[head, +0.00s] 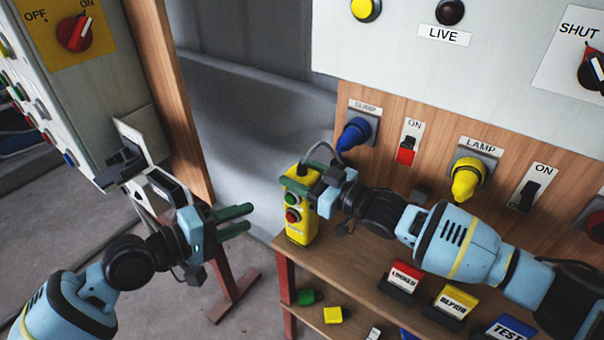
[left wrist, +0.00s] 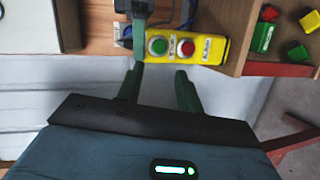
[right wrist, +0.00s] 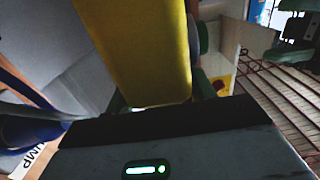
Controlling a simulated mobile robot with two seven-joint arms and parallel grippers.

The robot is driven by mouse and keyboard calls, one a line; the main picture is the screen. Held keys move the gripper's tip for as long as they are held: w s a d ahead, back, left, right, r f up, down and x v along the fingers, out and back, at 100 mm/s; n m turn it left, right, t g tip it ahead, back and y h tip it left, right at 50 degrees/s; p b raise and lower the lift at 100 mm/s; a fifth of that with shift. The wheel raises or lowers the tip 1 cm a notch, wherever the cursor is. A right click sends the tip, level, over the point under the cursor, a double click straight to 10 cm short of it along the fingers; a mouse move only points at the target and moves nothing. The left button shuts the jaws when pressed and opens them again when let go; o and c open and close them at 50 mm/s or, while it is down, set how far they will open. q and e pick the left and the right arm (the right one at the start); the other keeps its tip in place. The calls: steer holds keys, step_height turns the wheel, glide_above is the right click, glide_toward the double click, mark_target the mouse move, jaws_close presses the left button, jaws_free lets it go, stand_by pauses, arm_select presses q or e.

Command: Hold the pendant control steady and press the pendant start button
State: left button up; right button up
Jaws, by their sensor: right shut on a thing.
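The yellow pendant control (head: 302,228) is upright at the left end of the wooden shelf. It carries a green button (head: 291,199) above a red button (head: 292,216). My right gripper (head: 308,180) is shut on the pendant's upper part; the yellow body (right wrist: 145,45) fills the space between its fingers in the right wrist view. My left gripper (head: 238,220) is open and empty, left of the pendant and apart from it. In the left wrist view, the pendant (left wrist: 212,49) lies beyond the fingertips, with the green button (left wrist: 157,46) near the left finger's tip.
A blue plug (head: 354,133) and a yellow lamp plug (head: 467,180) sit in the wooden panel. Red, yellow and blue label blocks (head: 404,277) stand on the shelf (head: 345,265). A grey cabinet (head: 95,70) is at the left. Free room lies between my left gripper and the pendant.

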arm_select(q)
jaws_close()
stand_by(1.5)
